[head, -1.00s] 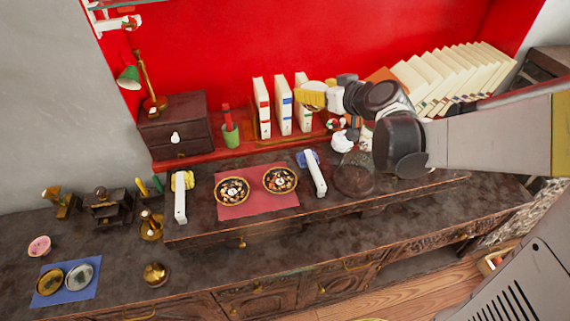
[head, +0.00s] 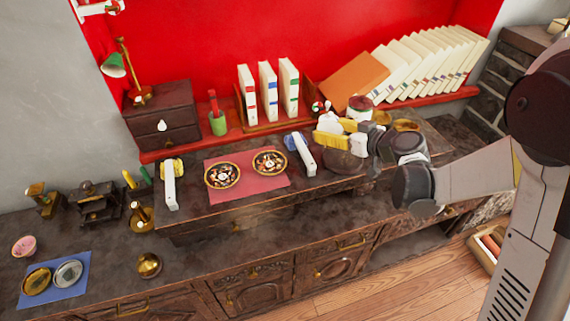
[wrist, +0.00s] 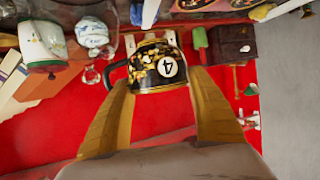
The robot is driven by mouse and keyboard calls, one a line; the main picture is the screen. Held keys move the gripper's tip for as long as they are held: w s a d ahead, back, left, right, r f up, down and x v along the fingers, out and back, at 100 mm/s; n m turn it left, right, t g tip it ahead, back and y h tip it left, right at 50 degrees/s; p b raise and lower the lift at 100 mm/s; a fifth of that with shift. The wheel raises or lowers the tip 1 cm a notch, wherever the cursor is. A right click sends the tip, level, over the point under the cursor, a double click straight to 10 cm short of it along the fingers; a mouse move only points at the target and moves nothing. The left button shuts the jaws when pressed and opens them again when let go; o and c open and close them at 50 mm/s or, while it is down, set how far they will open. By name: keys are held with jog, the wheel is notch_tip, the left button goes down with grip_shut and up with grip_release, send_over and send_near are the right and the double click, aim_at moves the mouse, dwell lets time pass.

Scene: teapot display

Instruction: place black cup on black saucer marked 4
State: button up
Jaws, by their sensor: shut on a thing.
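The black cup (wrist: 155,67) shows in the wrist view, with gold patches, a white disc marked 4 and a dark handle on its left. My gripper (wrist: 160,80) is shut on it, one yellow finger on each side. In the head view my gripper (head: 326,136) is above the right part of the raised counter, right of the saucers; I cannot make out the cup there. Two dark, gold-rimmed saucers, a left one (head: 222,187) and a right one (head: 269,173), lie on a red mat (head: 240,192). Their numbers are too small to read. The wrist view cuts the saucers off at its top edge.
A white stand (head: 305,158) is right of the mat and another (head: 170,190) left of it. White books (head: 268,85) stand behind. A jar (head: 360,107) is behind my gripper.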

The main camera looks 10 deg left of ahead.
aim_at(270, 164)
jog(key=a+f+n+g+y, duration=0.1)
jog(key=a+f, duration=0.1)
jog(key=a, duration=0.4)
jog(key=shift+w+a+n+g+y, duration=0.2)
jog(key=shift+a+n+g+y, duration=0.1)
jog(key=shift+a+n, duration=0.1)
jog(key=a+f+b, duration=0.1)
jog(key=a+f, duration=0.1)
jog(key=a, duration=0.2)
jog(key=a+f+b, duration=0.1)
jog(key=a+f, duration=0.1)
jog(key=a, duration=0.2)
jog(key=a+f+b, duration=0.1)
jog(key=a+f, duration=0.2)
jog(key=shift+a+f, duration=0.1)
jog(key=shift+a, duration=0.3)
jog(key=shift+f+b, duration=0.75)
jog(key=shift+f, duration=1.2)
jog(key=shift+f, duration=0.15)
jog(key=o, duration=1.2)
